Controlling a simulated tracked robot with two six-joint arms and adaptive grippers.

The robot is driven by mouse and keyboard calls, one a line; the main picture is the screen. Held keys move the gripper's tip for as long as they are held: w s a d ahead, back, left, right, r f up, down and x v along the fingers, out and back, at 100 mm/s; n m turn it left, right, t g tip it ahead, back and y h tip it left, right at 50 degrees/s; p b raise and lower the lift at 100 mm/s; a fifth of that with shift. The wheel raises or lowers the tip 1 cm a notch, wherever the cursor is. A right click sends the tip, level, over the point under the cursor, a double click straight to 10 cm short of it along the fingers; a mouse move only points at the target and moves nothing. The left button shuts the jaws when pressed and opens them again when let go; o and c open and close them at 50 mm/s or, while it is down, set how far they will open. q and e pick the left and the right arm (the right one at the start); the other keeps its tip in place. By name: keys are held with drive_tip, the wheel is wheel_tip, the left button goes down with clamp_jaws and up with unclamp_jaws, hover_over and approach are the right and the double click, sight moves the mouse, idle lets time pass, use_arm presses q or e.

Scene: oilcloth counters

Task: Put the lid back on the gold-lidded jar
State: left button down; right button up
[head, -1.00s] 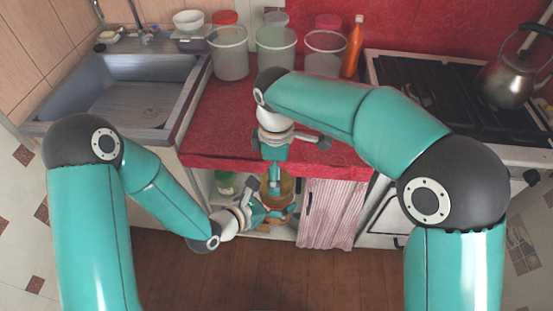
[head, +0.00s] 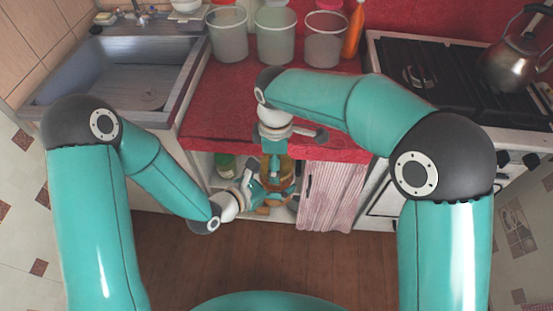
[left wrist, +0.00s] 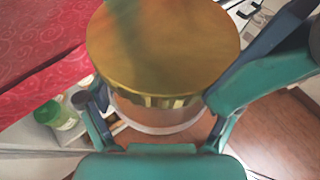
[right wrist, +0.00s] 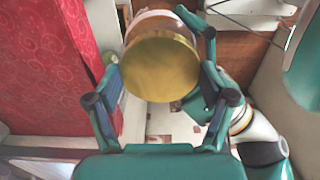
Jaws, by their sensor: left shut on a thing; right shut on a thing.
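The jar (left wrist: 165,115) has a clear body with pinkish contents and a wide gold lid (left wrist: 160,45) over its mouth. My left gripper (left wrist: 158,105) is shut on the jar's body, below the lid. My right gripper (right wrist: 160,62) is shut on the gold lid, which also shows in the right wrist view (right wrist: 160,68). In the head view the jar (head: 285,172) is in front of the counter, between my left gripper (head: 262,188) and my right gripper (head: 274,165). I cannot tell whether the lid is fully seated.
The red counter (head: 220,110) is behind the jar, with several clear containers along its back. An open shelf below holds a green-lidded jar (head: 225,165). A striped curtain (head: 333,195) hangs to the right. The sink (head: 120,80) is left, the stove (head: 450,85) right.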

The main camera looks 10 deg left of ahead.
drive_tip(key=shift+m, duration=0.6)
drive_tip(key=o, duration=1.2)
drive_tip(key=shift+c, duration=0.2)
drive_tip(key=shift+r, duration=0.1)
drive_tip(key=shift+r, duration=2.15)
wheel_tip(320, 180, up, 12)
drive_tip(key=shift+f, duration=0.1)
